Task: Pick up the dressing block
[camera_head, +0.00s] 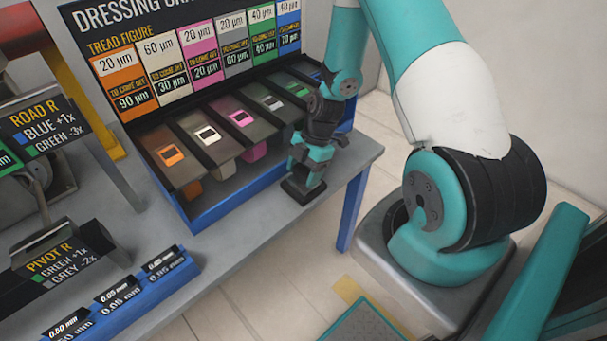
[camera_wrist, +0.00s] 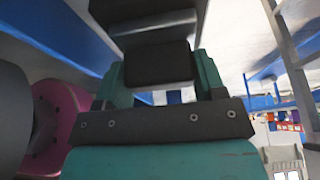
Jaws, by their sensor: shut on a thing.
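My gripper (camera_head: 304,178) points down at the right end of the grey table, in front of the dressing rack. It is shut on a dark block, which I take to be the dressing block (camera_head: 302,191); it sits low, by the table top. I cannot tell whether it touches the table. In the wrist view the dark block (camera_wrist: 158,66) lies between the two teal fingers of my gripper (camera_wrist: 155,85). The fingers hide part of its sides.
The blue-framed rack (camera_head: 222,207) holds several coloured slots under a dressing chart (camera_head: 185,50). Blue gauge strips (camera_head: 122,300) lie at the table's front left. Road and pivot signs (camera_head: 50,262) stand at left. The table's right edge is close to my gripper. A pink disc (camera_wrist: 55,125) shows in the wrist view.

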